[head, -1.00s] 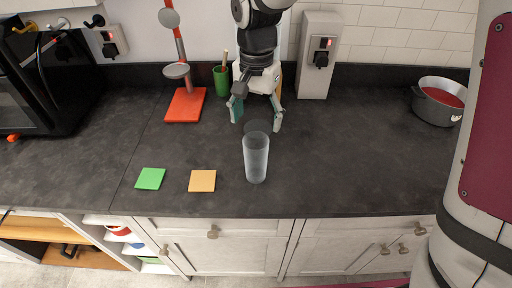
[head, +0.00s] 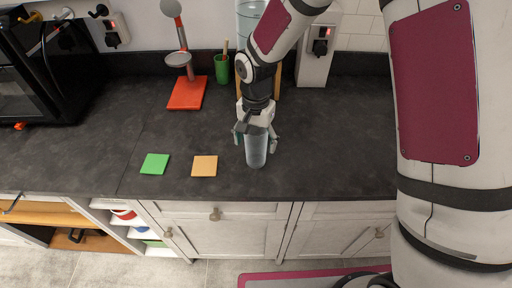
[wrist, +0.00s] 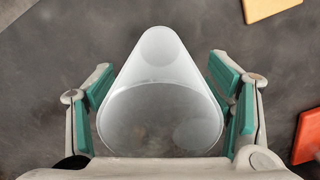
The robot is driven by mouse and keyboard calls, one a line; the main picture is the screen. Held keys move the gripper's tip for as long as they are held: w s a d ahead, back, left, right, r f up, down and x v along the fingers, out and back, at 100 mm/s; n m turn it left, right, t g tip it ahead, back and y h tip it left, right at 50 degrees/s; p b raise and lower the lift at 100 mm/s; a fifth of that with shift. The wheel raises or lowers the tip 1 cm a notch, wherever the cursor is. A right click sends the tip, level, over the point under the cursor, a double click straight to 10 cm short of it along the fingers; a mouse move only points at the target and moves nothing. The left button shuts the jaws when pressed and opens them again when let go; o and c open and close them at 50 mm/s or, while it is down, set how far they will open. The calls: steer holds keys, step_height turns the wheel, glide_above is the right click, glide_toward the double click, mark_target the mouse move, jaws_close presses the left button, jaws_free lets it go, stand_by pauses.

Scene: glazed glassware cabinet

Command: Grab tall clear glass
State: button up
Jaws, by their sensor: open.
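The tall clear glass (head: 256,149) stands upright on the dark countertop near its front edge. My gripper (head: 256,140) is open and directly over the glass, with a finger on each side of its upper part. In the wrist view the glass (wrist: 160,95) sits between the open green-padded fingers of my gripper (wrist: 162,98), with its wide rim towards the camera. Gaps show between the glass and both finger pads. The gripper's palm hides part of the rim in the head view.
A green square (head: 155,164) and an orange square (head: 204,166) lie left of the glass. Behind are a red-based stand (head: 187,93), a green cup (head: 222,69) and a wall box (head: 314,65). A dark microwave (head: 40,80) stands at left. The counter right of the glass is clear.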

steer(key=shift+f, duration=0.1)
steer(key=shift+c, duration=0.5)
steer(key=c, duration=1.3)
